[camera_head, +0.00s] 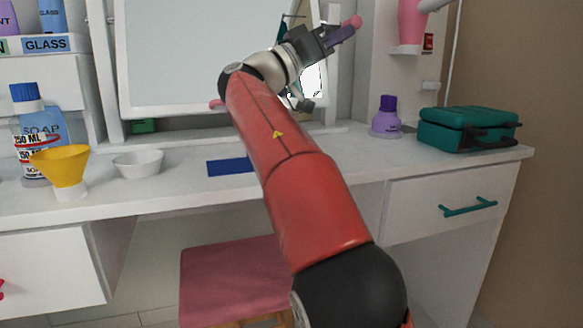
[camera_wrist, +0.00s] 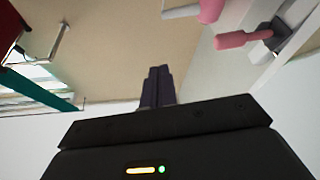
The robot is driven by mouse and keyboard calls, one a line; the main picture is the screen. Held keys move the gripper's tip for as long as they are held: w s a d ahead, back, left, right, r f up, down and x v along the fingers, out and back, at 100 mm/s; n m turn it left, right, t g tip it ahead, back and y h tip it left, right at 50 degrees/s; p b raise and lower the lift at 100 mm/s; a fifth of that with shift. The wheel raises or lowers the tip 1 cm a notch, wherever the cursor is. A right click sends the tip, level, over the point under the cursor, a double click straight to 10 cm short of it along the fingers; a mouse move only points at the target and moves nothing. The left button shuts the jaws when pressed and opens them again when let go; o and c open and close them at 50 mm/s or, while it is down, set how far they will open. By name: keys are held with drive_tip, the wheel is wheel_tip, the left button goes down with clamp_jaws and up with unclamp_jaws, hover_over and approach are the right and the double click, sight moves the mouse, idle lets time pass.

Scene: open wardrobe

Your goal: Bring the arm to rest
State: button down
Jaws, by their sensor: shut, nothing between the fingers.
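My arm reaches up and away from the front edge across the middle of the head view. My gripper (camera_head: 342,34) is raised in front of the right side of the mirror (camera_head: 190,50), above the white dressing table (camera_head: 350,150). In the wrist view its dark fingers (camera_wrist: 158,72) are together with nothing between them. A pink tip (camera_head: 353,21) shows right by the fingers in the head view; I cannot tell whether it touches them.
A yellow funnel (camera_head: 60,165), white bowl (camera_head: 138,163) and soap bottle (camera_head: 28,130) stand at left. A purple bottle (camera_head: 387,118) and teal case (camera_head: 468,127) are at right. A pink stool (camera_head: 228,275) is below. A pink handle (camera_wrist: 245,40) shows in the wrist view.

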drive_tip(key=d+f+n+y, duration=0.45)
drive_tip(key=d+f, duration=0.25)
drive_tip(key=d, duration=0.2)
drive_tip(key=s+d+f+n+g+y, duration=0.1)
drive_tip(key=s+d+f+y, duration=0.25)
drive_tip(key=f, duration=0.25)
drive_tip(key=s+d+f+n+g+y, duration=0.1)
drive_tip(key=s+d+f+n+y, duration=0.1)
drive_tip(key=s+f, duration=0.3)
drive_tip(key=s+a+f+n+g+y, duration=0.1)
drive_tip(key=s+a+f+y, duration=0.15)
drive_tip(key=s+f, duration=0.55)
drive_tip(key=s+a+f+n+g+y, duration=0.15)
drive_tip(key=s+f+y, duration=0.25)
drive_tip(key=s+f, duration=0.45)
drive_tip(key=s+a+f+y, duration=0.35)
drive_tip(key=s+f, duration=0.25)
drive_tip(key=f, duration=0.5)
wheel_tip(320, 180, up, 13)
drive_tip(key=p, duration=1.3)
drive_tip(key=shift+s+a+f, duration=0.15)
drive_tip(key=shift+s+f, duration=0.05)
